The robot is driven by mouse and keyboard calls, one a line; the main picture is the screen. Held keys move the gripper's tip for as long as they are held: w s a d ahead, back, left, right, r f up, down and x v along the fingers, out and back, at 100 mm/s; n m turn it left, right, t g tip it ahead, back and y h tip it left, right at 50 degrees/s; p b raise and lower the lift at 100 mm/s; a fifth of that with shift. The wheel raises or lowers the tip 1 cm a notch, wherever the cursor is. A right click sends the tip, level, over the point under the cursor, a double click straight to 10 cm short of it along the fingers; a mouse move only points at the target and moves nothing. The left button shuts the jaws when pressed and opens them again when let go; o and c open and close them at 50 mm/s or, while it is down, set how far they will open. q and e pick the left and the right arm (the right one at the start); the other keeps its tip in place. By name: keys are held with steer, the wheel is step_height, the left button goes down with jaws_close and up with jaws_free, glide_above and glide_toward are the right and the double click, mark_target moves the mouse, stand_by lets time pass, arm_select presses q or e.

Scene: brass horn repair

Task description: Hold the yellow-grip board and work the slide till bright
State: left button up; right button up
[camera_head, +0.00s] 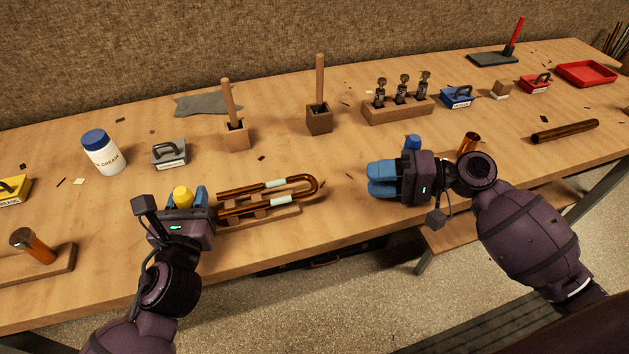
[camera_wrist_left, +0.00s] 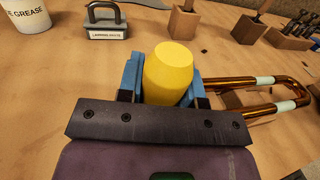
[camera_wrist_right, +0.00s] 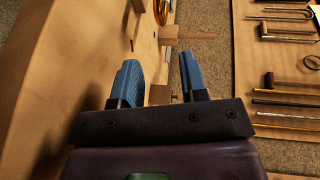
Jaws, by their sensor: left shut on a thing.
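The yellow grip (camera_head: 183,197) of the board sits between the blue fingers of my left gripper (camera_head: 184,193), which is shut on it. The left wrist view shows the grip (camera_wrist_left: 169,72) with a finger on each side. The wooden board (camera_head: 270,218) lies on the bench to the right of that gripper. A U-shaped slide (camera_head: 312,184) rests along it, its bend to the right. The slide is dark copper-brown with pale bands. My right gripper (camera_head: 398,160) is over the bench to the right of the slide, apart from it. Its fingers are spread and empty in the right wrist view (camera_wrist_right: 158,82).
A grease jar (camera_head: 103,155) and grey-handled block (camera_head: 170,153) stand behind my left gripper. Wooden holders (camera_head: 319,118) and a valve rack (camera_head: 398,110) stand further back. A copper tube (camera_head: 468,143) stands near my right wrist. The bench front edge is close.

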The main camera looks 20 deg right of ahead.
mark_target(314, 181)
steer(key=x, duration=1.2)
steer(key=shift+a+f, duration=0.1)
steer(key=shift+a, duration=0.05)
steer(key=shift+c, duration=0.2)
jaws_close()
steer(key=shift+f, duration=0.1)
